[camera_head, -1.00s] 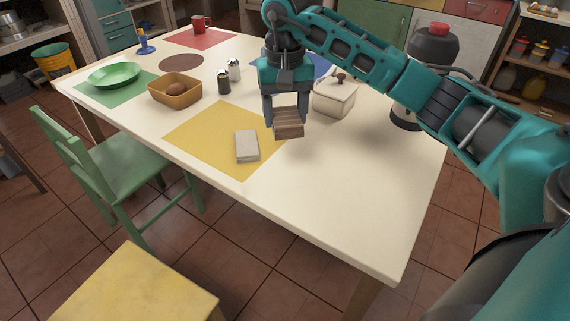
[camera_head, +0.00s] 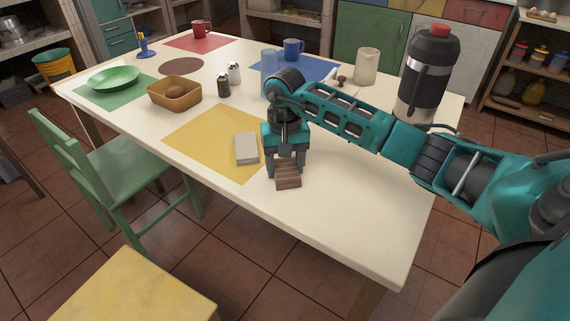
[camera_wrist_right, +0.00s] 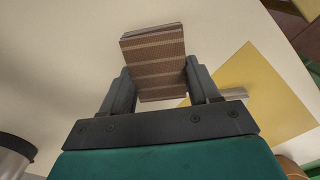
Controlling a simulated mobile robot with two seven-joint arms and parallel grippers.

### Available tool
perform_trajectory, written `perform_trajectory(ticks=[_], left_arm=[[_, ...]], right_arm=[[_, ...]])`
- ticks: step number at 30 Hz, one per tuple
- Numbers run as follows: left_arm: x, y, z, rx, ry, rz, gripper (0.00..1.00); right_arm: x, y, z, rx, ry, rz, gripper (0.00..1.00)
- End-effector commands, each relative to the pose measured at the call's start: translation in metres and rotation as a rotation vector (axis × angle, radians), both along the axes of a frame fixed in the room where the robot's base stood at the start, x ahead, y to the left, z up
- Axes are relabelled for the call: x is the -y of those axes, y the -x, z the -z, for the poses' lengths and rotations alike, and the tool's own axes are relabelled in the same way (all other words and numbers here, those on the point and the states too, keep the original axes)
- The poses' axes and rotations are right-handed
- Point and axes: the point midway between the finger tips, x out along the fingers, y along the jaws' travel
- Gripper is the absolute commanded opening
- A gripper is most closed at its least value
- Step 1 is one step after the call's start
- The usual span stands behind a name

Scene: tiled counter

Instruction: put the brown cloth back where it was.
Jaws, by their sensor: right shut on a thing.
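My right gripper (camera_head: 287,172) is shut on the folded brown cloth (camera_head: 288,181), which has lighter stripes. In the head view it is low over the cream table (camera_head: 330,215), just right of the yellow mat (camera_head: 205,130). I cannot tell whether the cloth touches the table. In the right wrist view the brown cloth (camera_wrist_right: 155,62) sits between the two fingers (camera_wrist_right: 160,88). A folded grey cloth (camera_head: 246,149) lies on the yellow mat's right part, close to the gripper. My left gripper is in neither view.
A wooden bowl (camera_head: 174,95), shakers (camera_head: 233,72), a blue glass (camera_head: 269,65), a pale jug (camera_head: 367,66) and a black flask (camera_head: 426,75) stand farther back. My right arm hides part of the table. The front right of the table is clear.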

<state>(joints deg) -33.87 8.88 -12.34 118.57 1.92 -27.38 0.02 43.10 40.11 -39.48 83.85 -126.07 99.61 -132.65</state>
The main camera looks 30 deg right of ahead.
Motion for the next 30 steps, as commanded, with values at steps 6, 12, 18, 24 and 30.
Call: perform_trajectory(ticks=[6, 12, 18, 24, 30], left_arm=[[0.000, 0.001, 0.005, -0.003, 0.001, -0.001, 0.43], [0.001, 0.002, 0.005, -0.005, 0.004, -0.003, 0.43], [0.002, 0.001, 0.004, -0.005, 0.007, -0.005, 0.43], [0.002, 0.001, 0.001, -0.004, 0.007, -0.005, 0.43], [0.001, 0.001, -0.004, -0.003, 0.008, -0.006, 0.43]], right_arm=[[0.000, 0.000, 0.004, 0.001, 0.000, 0.000, 0.28], [0.000, 0.000, 0.003, 0.000, 0.000, 0.000, 0.77], [0.000, 0.000, 0.003, -0.001, 0.000, 0.000, 0.86], [0.000, 0.000, -0.001, -0.001, 0.000, 0.000, 0.86], [0.001, -0.001, -0.031, 0.003, 0.002, 0.000, 0.86]])
